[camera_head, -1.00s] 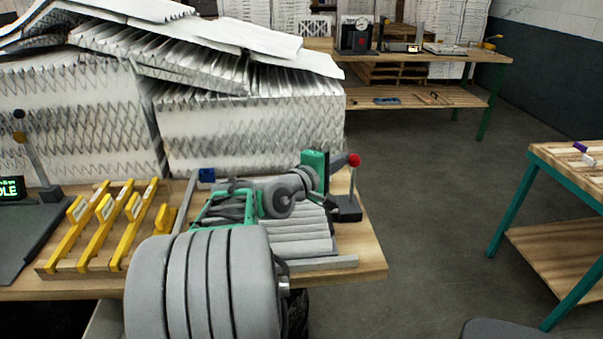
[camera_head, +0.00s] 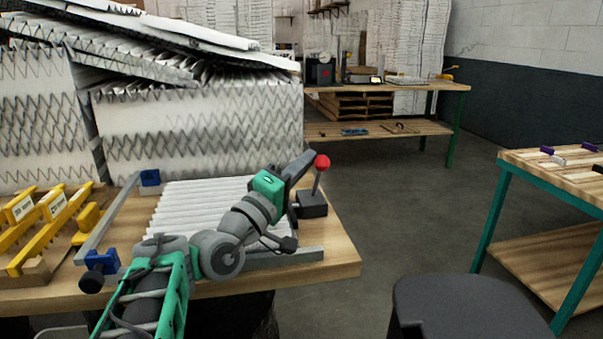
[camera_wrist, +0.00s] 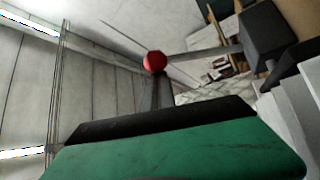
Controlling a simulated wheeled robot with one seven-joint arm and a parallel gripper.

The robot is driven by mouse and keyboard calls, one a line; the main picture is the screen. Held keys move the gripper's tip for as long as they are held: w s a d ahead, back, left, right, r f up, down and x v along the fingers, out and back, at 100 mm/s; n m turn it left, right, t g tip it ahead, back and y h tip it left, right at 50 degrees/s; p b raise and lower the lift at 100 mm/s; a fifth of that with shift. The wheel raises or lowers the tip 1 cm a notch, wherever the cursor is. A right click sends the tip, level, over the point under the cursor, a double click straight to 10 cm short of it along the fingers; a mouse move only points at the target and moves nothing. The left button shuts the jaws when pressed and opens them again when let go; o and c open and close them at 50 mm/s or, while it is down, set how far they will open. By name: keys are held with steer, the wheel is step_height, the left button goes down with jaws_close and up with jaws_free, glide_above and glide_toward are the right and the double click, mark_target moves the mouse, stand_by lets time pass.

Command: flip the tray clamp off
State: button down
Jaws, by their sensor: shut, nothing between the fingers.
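The tray clamp appears to be the upright lever with a red knob (camera_head: 322,161) on a dark block (camera_head: 312,205), at the right end of the tray. My gripper (camera_head: 309,156) is shut and empty, just left of the knob and close to it. I cannot tell whether it touches. In the wrist view the red knob (camera_wrist: 154,61) shows just beyond my fingers (camera_wrist: 156,90), with its grey rod running right to the dark block (camera_wrist: 268,40). The tray (camera_head: 110,220) has a grey frame and holds a white pleated filter (camera_head: 205,208), partly hidden by my arm.
Blue fittings (camera_head: 150,178) sit on the tray's left rail. Yellow racks (camera_head: 40,235) stand at the left. Tall stacks of pleated filters (camera_head: 200,130) fill the back. A dark rounded seat (camera_head: 470,300) stands front right, near another bench (camera_head: 550,165). Floor is clear between benches.

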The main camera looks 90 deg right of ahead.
steer(key=shift+a+f, duration=0.15)
stand_by(0.3)
steer(key=b+v, duration=0.2)
steer(key=v, duration=0.1)
steer(key=r+b+v, duration=0.1)
steer(key=b+v, duration=0.2)
steer(key=v, duration=0.1)
steer(key=r+b+v, duration=0.1)
steer(key=b+v, duration=0.2)
steer(key=v, duration=0.1)
steer(key=shift+w+a, duration=0.15)
steer(key=shift+w, duration=0.1)
steer(key=b, duration=0.4)
steer(key=shift+w+a, duration=0.15)
steer(key=shift+w, duration=0.15)
steer(key=b, duration=0.3)
steer(key=shift+w+a+r, duration=0.1)
steer(key=shift+w+a, duration=0.1)
steer(key=shift+a, duration=0.15)
steer(key=shift+a+r+b, duration=0.35)
steer(key=shift+r+b, duration=0.2)
steer(key=shift+b, duration=0.45)
